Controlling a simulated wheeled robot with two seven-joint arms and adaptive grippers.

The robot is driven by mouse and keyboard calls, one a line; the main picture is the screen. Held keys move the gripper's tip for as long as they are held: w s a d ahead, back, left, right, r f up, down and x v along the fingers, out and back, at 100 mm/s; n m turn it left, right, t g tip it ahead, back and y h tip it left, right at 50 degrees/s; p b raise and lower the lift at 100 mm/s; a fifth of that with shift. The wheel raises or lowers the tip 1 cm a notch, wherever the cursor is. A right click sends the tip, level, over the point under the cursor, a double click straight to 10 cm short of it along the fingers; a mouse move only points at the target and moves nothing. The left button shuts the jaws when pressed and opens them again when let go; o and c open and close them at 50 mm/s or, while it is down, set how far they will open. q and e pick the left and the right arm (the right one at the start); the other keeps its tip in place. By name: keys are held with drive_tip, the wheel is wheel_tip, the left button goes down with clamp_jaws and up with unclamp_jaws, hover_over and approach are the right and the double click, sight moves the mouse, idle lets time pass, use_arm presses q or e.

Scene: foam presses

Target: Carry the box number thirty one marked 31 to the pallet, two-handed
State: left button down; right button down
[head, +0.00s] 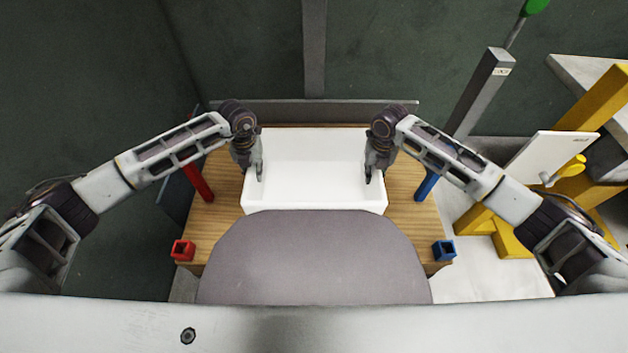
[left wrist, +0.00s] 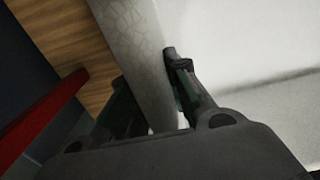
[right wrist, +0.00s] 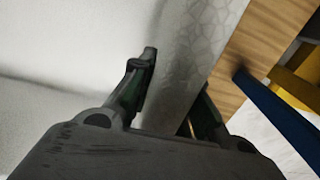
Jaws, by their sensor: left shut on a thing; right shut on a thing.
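A white open box (head: 314,180) sits on or just above a wooden table in the middle of the head view; no number shows on its visible sides. My left gripper (head: 258,172) is shut on the box's left wall, one finger inside and one outside. That wall also shows between the fingers in the left wrist view (left wrist: 140,50). My right gripper (head: 371,175) is shut on the right wall in the same way, and this wall shows in the right wrist view (right wrist: 190,60). The pallet cannot be made out.
The wooden table (head: 215,195) has red posts (head: 183,250) at left and blue posts (head: 444,250) at right. Yellow frames with a white panel (head: 548,158) stand at right. A grey post with a green knob (head: 536,6) rises behind. Open dark floor lies at left.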

use_arm(q)
drive_tip(key=shift+a+f+b, duration=0.1)
drive_tip(key=shift+f+b, duration=0.3)
drive_tip(key=shift+f, duration=0.05)
use_arm(e)
drive_tip(key=shift+d+f, duration=0.1)
drive_tip(key=shift+f, duration=0.35)
use_arm(q)
drive_tip(key=c, duration=1.4)
unclamp_jaws()
use_arm(e)
drive_tip(key=c, duration=1.4)
unclamp_jaws()
use_arm(q)
drive_tip(key=shift+o, duration=0.2)
use_arm(e)
drive_tip(key=shift+o, duration=0.2)
use_arm(q)
drive_tip(key=shift+r, duration=0.2)
drive_tip(key=shift+r, duration=5.8)
use_arm(e)
drive_tip(key=shift+r, duration=0.15)
drive_tip(key=shift+r, duration=5.85)
